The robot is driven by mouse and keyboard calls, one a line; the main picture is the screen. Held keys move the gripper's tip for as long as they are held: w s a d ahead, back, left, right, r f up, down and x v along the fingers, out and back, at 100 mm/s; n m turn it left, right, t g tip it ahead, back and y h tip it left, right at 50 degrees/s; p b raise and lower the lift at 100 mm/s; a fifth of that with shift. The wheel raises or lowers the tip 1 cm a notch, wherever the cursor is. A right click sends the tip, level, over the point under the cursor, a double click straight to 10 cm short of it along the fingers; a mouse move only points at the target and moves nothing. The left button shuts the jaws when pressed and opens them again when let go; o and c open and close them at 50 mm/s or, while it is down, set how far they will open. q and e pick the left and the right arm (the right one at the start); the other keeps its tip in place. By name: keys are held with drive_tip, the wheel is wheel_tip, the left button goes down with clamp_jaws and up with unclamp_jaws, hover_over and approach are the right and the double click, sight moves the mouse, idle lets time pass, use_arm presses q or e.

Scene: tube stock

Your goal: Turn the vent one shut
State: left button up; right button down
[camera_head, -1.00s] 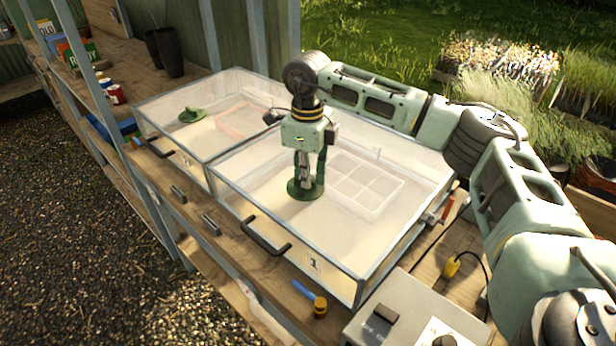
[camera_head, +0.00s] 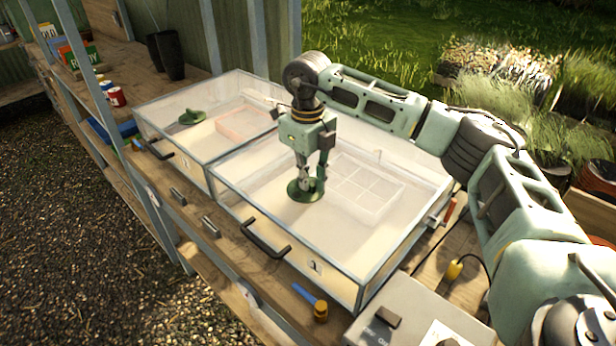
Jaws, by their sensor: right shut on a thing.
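The green round vent (camera_head: 304,193) sits on the clear lid of the box marked 1 (camera_head: 315,267), at the right. My right gripper (camera_head: 311,184) points down from above and is shut on the raised part of this vent. The fingers partly hide the vent's middle, so I cannot tell how far it is turned. A second green vent (camera_head: 192,117) sits on the other clear-lidded box (camera_head: 152,129) at the left, with nothing touching it. My left gripper is not in view.
A dark handle (camera_head: 265,240) is on the front of box 1. A blue and yellow tool (camera_head: 312,300) lies on the wooden bench before it. A grey control box (camera_head: 400,320) stands at the front right. Black pots (camera_head: 168,55) stand at the back left.

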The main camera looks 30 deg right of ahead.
drive_tip(key=shift+r, duration=0.1)
drive_tip(key=c, duration=1.8)
unclamp_jaws()
drive_tip(key=shift+c, duration=0.2)
wheel_tip(320, 180, up, 12)
